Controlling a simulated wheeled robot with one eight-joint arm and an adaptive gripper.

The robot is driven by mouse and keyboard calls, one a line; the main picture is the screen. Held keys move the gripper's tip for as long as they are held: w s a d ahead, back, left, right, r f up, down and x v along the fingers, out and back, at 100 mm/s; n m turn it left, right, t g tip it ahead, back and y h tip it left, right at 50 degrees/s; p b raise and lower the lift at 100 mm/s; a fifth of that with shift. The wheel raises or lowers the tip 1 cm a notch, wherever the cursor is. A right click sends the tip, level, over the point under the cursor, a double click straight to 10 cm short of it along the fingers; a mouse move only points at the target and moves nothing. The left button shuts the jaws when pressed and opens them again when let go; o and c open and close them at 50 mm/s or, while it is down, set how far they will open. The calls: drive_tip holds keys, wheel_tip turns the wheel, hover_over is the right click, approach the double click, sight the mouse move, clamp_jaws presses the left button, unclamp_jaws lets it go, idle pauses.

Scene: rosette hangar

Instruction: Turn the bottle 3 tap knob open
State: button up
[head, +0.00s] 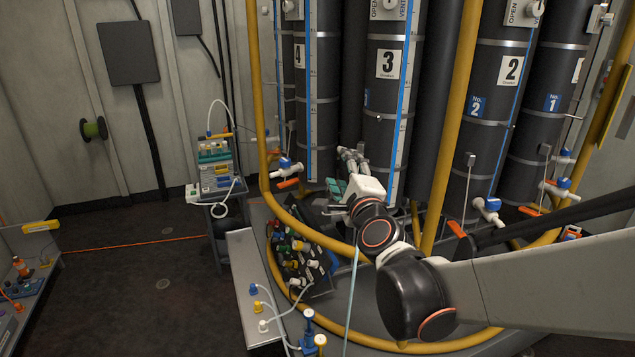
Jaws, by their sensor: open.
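Bottle 3 (375,130) is a tall dark cylinder with a white "3" plate and a blue vertical strip. Its tap knob cannot be made out; my gripper and wrist cover the area at its lower front. My gripper (343,172) is open, in front of the lower left part of bottle 3, with grey finger links and teal parts showing. Whether it touches anything there cannot be told.
Bottle 4's tap (286,163) is left of my gripper; bottle 2's tap (490,206) is to the right. Yellow rails (452,130) stand before the bottles. A panel of coloured knobs (300,257) and a grey bench (250,283) lie at lower left. Floor at left is mostly clear.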

drive_tip(key=w+d+f+m+g+h, duration=0.1)
drive_tip(key=w+d+f+m+h, duration=0.15)
drive_tip(key=f+m, duration=0.4)
drive_tip(key=w+d+f+m+h, duration=0.1)
drive_tip(key=f+m+h, duration=0.35)
drive_tip(key=m, duration=0.35)
drive_tip(key=w+d+f+m+g+h, duration=0.1)
drive_tip(key=w+d+f+m+h, duration=0.15)
drive_tip(key=f+m, duration=0.4)
drive_tip(key=b+x, duration=0.1)
drive_tip(key=x, duration=0.3)
drive_tip(key=r+b+x, duration=0.1)
drive_tip(key=x, duration=0.3)
drive_tip(key=b+x, duration=0.1)
drive_tip(key=x, duration=0.4)
drive_tip(key=shift+w+r, duration=0.1)
drive_tip(key=shift+r, duration=0.2)
drive_tip(key=c, duration=1.1)
